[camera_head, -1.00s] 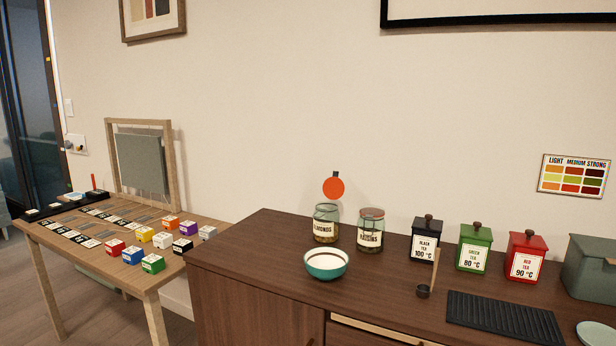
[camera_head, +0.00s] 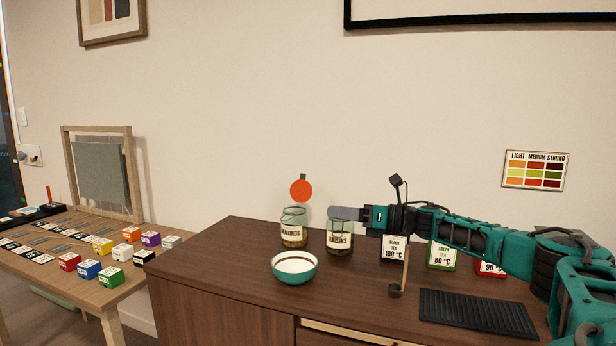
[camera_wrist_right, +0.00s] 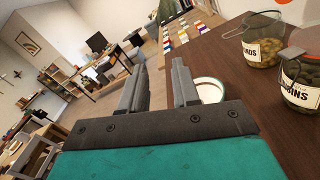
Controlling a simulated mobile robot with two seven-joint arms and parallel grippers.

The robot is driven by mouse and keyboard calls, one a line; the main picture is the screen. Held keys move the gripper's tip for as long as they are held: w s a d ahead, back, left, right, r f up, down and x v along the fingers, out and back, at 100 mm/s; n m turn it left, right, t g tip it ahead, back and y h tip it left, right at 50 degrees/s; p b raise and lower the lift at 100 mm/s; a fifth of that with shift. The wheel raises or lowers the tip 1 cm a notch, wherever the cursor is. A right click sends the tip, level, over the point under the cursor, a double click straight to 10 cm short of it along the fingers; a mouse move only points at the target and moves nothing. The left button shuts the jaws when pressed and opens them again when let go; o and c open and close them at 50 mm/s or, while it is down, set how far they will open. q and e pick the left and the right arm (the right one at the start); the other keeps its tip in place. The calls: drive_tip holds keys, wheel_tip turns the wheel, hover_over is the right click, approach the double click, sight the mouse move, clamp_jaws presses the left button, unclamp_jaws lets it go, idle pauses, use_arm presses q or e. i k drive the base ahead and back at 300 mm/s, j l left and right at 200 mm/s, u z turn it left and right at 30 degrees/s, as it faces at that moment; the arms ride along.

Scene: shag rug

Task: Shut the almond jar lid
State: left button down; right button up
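The almond jar (camera_head: 293,236) is a clear glass jar with a white label, standing on the brown cabinet top. Its round orange-red lid (camera_head: 301,191) is raised, upright above the back of the jar, with a dark tab on top. The jar also shows at the upper right of the right wrist view (camera_wrist_right: 261,46). My right gripper (camera_head: 340,213) reaches in from the right, over the top of the raisins jar and to the right of the almond jar. In the wrist view its two fingers (camera_wrist_right: 157,86) are apart with nothing between them. My left gripper is out of view.
The raisins jar (camera_head: 339,239) stands just right of the almond jar, its top hidden by my gripper. A teal-and-white bowl (camera_head: 295,270) sits in front. Tea canisters, partly behind my arm, and a black ribbed mat (camera_head: 477,313) are to the right. The cabinet's left end (camera_head: 205,262) is clear.

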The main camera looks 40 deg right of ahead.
sight(302, 191)
drive_tip(key=i+l, duration=0.2)
drive_tip(key=l, duration=0.15)
drive_tip(key=i+l, duration=0.45)
drive_tip(key=l, duration=0.25)
